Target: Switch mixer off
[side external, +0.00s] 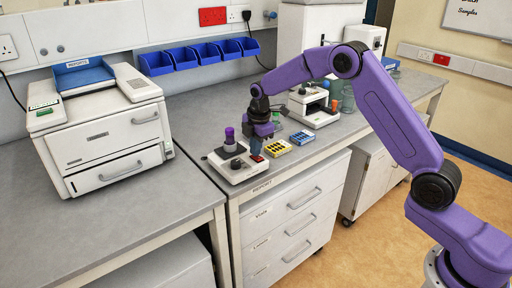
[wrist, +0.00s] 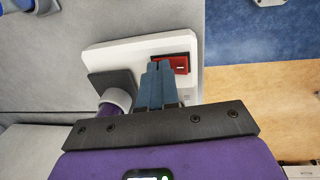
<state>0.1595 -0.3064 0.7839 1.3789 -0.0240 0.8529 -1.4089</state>
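A red rocker switch (wrist: 183,66) with a small white mark sits in a dark frame at one end of the base. My gripper (side external: 257,150) has its blue fingers together and empty. In the wrist view its fingertips (wrist: 159,66) are beside the switch, partly covering it; contact cannot be told.
A yellow rack (side external: 277,148) and a blue rack (side external: 302,137) lie right of the mixer. A small white instrument (side external: 313,106) stands behind them. A large white machine (side external: 100,130) is on the left bench. Blue bins (side external: 200,54) hang on the wall. Bench surface left of the mixer is clear.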

